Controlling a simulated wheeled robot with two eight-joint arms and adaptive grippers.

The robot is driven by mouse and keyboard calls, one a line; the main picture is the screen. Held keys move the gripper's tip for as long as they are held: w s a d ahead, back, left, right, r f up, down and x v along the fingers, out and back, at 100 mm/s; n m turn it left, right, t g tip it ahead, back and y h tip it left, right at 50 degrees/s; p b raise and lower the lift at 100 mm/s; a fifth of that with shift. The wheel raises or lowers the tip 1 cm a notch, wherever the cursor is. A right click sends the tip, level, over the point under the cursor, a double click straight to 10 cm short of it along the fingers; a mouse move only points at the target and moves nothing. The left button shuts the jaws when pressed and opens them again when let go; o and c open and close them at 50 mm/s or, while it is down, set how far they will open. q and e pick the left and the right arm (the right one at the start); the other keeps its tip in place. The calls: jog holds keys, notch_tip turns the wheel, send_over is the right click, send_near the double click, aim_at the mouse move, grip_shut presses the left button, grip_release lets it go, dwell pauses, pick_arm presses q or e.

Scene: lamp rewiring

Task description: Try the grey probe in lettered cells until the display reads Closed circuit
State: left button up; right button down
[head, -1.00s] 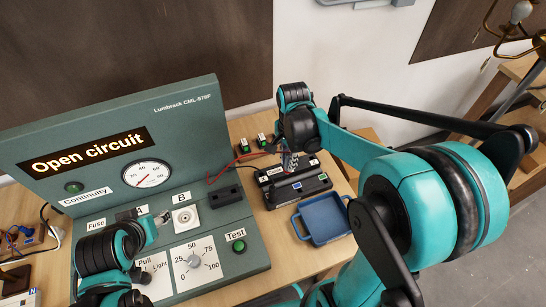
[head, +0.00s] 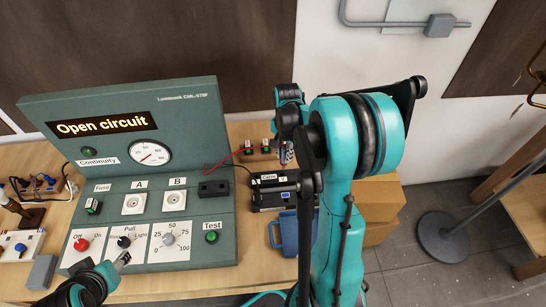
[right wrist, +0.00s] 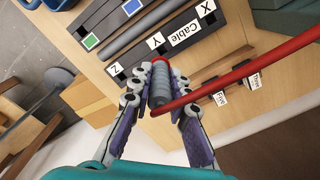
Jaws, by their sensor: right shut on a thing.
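The display (head: 102,124) on the green test panel reads "Open circuit". My right gripper (right wrist: 160,88) is shut on the grey ribbed probe (right wrist: 161,92), from which a red lead runs right in the right wrist view. In the head view my right gripper (head: 286,155) is near the back of the black cable block (head: 267,197), and my arm hides much of the block. The right wrist view shows the block's lettered cells X, Y and Z (right wrist: 135,53); the probe appears apart from them. My left gripper (head: 122,261) is at the panel's front; its jaw state is unclear.
Sockets A (head: 133,204) and B (head: 174,201) are empty on the panel. A blue tray (head: 289,235) lies in front of the block, partly behind my arm. Small red-and-green terminals (head: 265,146) stand behind it. A cardboard box (head: 378,200) is at right.

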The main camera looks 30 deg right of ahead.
aim_at(283, 165)
jog(key=shift+w+f, duration=0.1)
jog(key=shift+w, duration=0.05)
jog(key=shift+w+a+f, duration=0.1)
jog(key=shift+f, duration=0.2)
jog(key=shift+f+b, duration=1.55)
jog(key=shift+f, duration=0.35)
jog(key=shift+f+b, duration=0.8)
jog(key=shift+f, duration=0.15)
jog(key=shift+f+b, duration=0.5)
jog(key=c, duration=1.4)
grip_release()
jog(key=shift+o, duration=0.2)
